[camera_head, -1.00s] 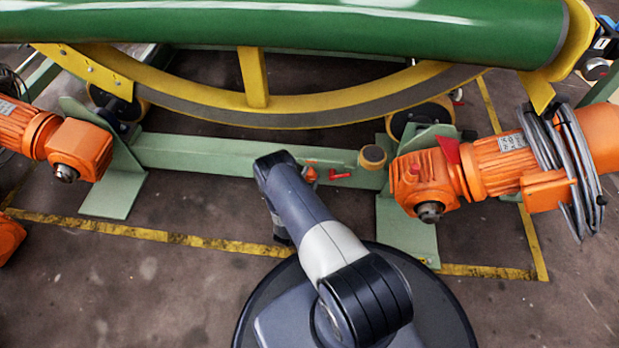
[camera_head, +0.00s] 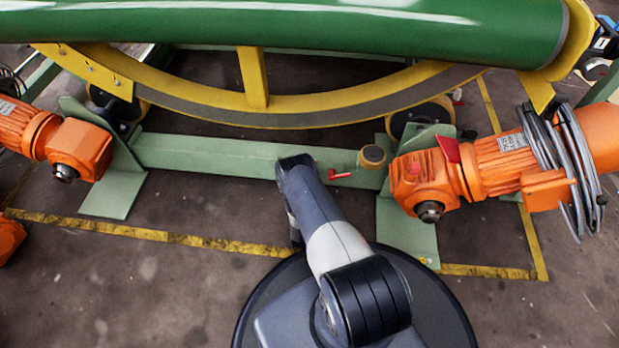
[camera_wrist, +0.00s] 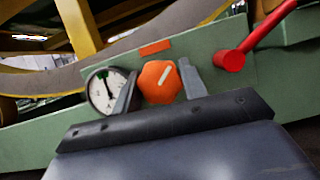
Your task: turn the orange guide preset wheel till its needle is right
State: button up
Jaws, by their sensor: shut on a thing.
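The orange guide preset wheel (camera_wrist: 160,83) is a lobed knob with a white mark that leans to the upper right in the wrist view. My gripper (camera_wrist: 157,85) is shut on it, one finger at its left and one at its right. A round white dial (camera_wrist: 100,93) with a dark needle sits left of the wheel, partly hidden by the left finger. The needle points roughly upward, near a green patch at the dial's top; its exact reading is too small to tell. In the head view, my arm's end covers the wheel and dial.
A red lever (camera_wrist: 231,60) sticks out close to the right finger; it also shows in the head view (camera_head: 340,174). An orange label (camera_wrist: 155,48) is above the wheel. The green beam (camera_head: 200,155) runs between orange motors (camera_head: 425,180) at both sides.

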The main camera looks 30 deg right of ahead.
jog(key=shift+n, duration=0.4)
jog(key=o, duration=1)
jog(key=shift+c, duration=0.2)
jog(key=shift+w, duration=0.1)
jog(key=shift+a+m, duration=0.1)
jog(key=shift+m, duration=0.2)
jog(key=m, duration=0.2)
jog(key=m+g+h, duration=0.1)
jog(key=m, duration=0.2)
jog(key=shift+w+r+g+h, duration=0.15)
jog(key=shift+r+g+h, duration=0.05)
jog(key=shift+g+h, duration=0.1)
jog(key=shift+f+m+g+h, duration=0.15)
jog(key=shift+m+g+h, duration=0.45)
jog(key=shift+m, duration=0.9)
jog(key=shift+s, duration=0.2)
